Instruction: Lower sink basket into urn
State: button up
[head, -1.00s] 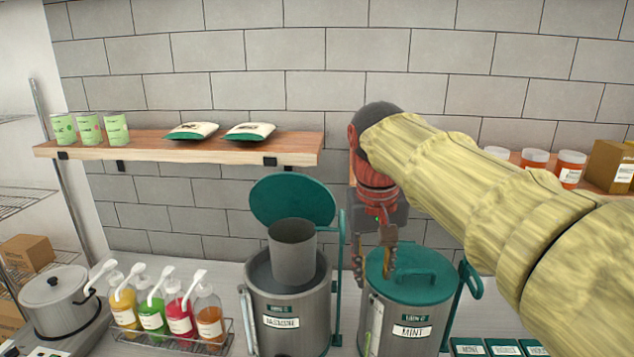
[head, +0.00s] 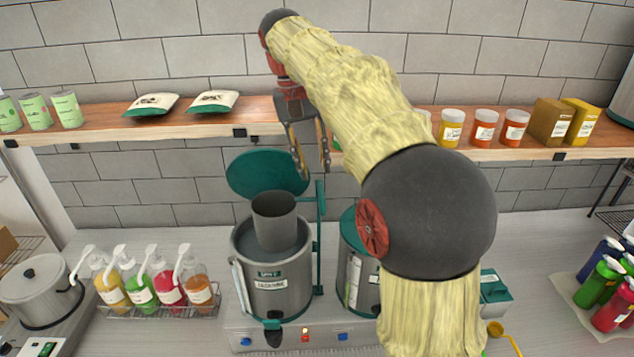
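The sink basket is a grey metal cylinder (head: 274,222) that stands up out of the open mouth of the left urn (head: 272,284). Its lower end is inside the urn and hidden by the urn's rim. The urn's green lid (head: 264,174) is hinged up behind it. My gripper (head: 312,172) points down above and to the right of the basket, in front of the shelf's edge. Its two fingers are apart, with nothing seen between them, and it does not touch the basket.
A second urn (head: 354,262) stands to the right, largely hidden by my arm. The wooden shelf (head: 90,132) runs behind, carrying cans, bags, jars and boxes.

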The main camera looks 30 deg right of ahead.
aim_at(321, 191)
jog(key=f, duration=0.3)
jog(key=d+f, duration=0.1)
jog(key=f, duration=0.1)
jog(key=shift+s+d+f, duration=0.1)
jog(key=shift+s+f, duration=0.2)
jog(key=shift+c, duration=1.3)
jog(key=c, duration=0.4)
grip_shut()
